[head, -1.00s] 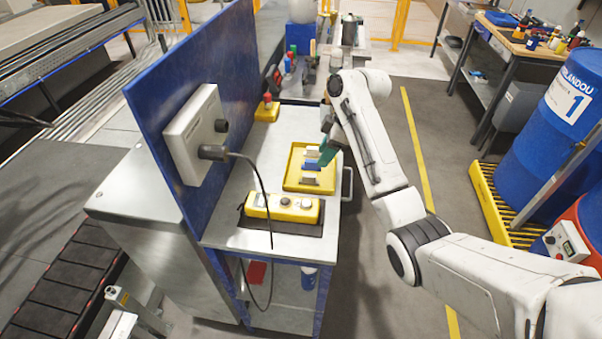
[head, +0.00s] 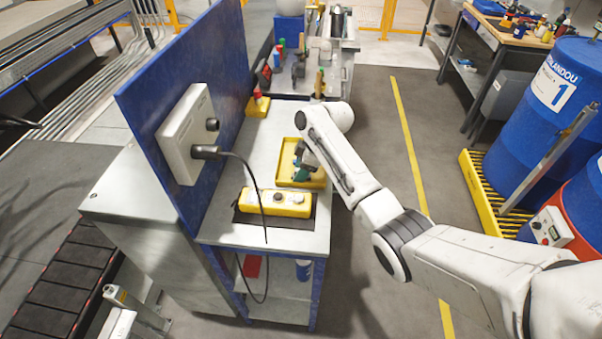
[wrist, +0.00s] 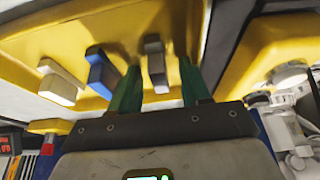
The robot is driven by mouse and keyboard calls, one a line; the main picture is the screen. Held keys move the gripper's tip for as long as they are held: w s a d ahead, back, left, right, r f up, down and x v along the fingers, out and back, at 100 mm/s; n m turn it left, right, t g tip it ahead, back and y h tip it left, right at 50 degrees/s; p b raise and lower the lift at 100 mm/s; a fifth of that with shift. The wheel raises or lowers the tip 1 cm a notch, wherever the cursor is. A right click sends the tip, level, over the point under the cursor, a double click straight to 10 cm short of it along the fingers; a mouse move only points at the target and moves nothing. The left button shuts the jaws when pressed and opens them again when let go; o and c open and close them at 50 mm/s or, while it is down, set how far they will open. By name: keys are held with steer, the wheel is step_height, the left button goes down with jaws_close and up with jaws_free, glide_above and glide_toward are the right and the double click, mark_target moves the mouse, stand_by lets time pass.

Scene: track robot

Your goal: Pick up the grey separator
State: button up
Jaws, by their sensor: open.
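The grey separator (wrist: 155,62) stands in the yellow tray (wrist: 98,22) in the wrist view, a narrow upright block. My gripper (wrist: 158,82) is open, with one green finger on each side of the separator. I cannot tell whether either finger touches it. Left of it in the wrist view are a blue block (wrist: 101,72) and a white block (wrist: 61,82) in the same tray. In the head view my gripper (head: 301,172) is over the yellow tray (head: 286,181), and my arm hides the blocks.
A yellow button box (head: 275,202) with a black cable lies on the bench (head: 222,226) in front of the tray. A blue panel (head: 235,80) with a grey box (head: 185,135) stands along the left edge. A yellow-based red button (head: 257,103) sits behind.

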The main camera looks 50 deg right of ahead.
steer(key=shift+c, duration=0.4)
jaws_close()
steer(key=shift+r, duration=0.15)
